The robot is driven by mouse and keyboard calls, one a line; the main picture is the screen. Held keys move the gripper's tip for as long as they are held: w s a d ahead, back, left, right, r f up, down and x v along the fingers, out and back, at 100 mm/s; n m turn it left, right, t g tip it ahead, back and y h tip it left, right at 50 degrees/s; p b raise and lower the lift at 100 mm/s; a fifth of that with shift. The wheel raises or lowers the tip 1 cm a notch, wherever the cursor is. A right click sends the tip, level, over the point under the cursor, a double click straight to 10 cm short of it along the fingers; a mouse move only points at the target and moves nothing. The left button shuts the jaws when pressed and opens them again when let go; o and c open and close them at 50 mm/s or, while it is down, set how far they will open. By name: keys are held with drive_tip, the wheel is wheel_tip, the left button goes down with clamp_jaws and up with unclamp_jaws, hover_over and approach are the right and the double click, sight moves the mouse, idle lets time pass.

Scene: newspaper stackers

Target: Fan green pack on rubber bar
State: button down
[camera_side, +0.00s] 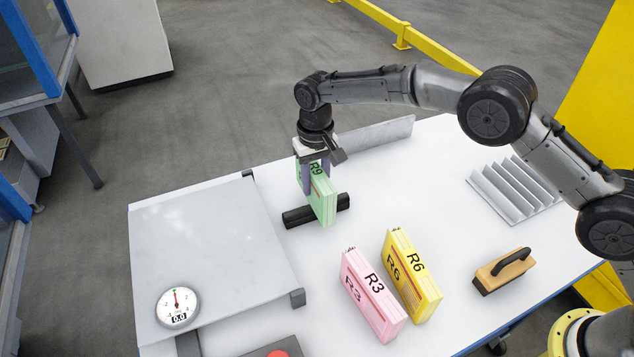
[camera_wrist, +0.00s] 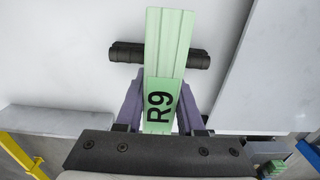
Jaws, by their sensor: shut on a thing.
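The green pack (camera_side: 323,196), marked R9, stands upright on edge in my gripper (camera_side: 318,178). The gripper's purple fingers are shut on the pack's two sides; in the wrist view the gripper (camera_wrist: 158,105) holds the pack (camera_wrist: 168,45) between both fingers. In the wrist view the pack crosses over the middle of the bar (camera_wrist: 127,53). Whether the pack's lower edge touches the bar or the table cannot be told.
A pink R3 pack (camera_side: 372,296) and a yellow R6 pack (camera_side: 411,276) stand in front. A wooden block with a black handle (camera_side: 504,270) lies right. A ridged grey rack (camera_side: 510,190) is at the back right. A grey plate (camera_side: 210,255) with a dial (camera_side: 177,306) fills the left.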

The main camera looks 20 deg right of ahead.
drive_tip(key=shift+w, duration=0.45)
drive_tip(key=shift+w, duration=0.2)
drive_tip(key=shift+w, duration=0.45)
drive_tip(key=shift+w, duration=0.25)
drive_tip(key=shift+w+r, duration=0.1)
drive_tip(key=shift+w, duration=0.3)
drive_tip(key=shift+w, duration=0.15)
drive_tip(key=shift+w, duration=0.5)
drive_tip(key=shift+s, duration=0.2)
drive_tip(key=shift+s+f, duration=0.25)
drive_tip(key=shift+s, duration=0.25)
